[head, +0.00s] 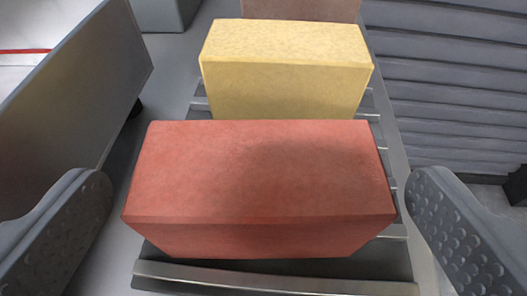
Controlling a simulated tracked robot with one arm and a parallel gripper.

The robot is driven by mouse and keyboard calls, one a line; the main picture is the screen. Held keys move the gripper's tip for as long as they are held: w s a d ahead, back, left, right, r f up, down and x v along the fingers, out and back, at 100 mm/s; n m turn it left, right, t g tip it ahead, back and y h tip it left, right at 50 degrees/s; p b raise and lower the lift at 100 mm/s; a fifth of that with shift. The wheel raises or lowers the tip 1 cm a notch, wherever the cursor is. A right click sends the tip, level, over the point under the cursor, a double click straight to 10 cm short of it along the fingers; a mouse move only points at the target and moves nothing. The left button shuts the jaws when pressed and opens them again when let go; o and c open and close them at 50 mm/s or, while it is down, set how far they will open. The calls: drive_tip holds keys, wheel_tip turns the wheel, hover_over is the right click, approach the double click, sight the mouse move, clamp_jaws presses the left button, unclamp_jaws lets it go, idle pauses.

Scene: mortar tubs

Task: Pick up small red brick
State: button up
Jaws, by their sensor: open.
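A red brick (258,175) lies lengthwise across a grey slatted rack (275,283), filling the middle of the head view. Its top and front faces show, with a shadow on the top. My gripper (258,235) is open, with one dimpled finger at the lower left and the other at the lower right. The fingers stand to either side of the brick's ends, with a visible gap on each side. Nothing is held.
A yellow brick (285,65) stands on the rack just behind the red one. A further brownish-red block (300,10) is partly cut off behind it. A grey panel (75,95) rises at the left. A ribbed grey wall (455,85) stands at the right.

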sight(260, 196)
drive_tip(key=shift+x, duration=1)
drive_tip(key=shift+f, duration=0.1)
drive_tip(key=c, duration=1)
drive_tip(key=shift+c, duration=0.7)
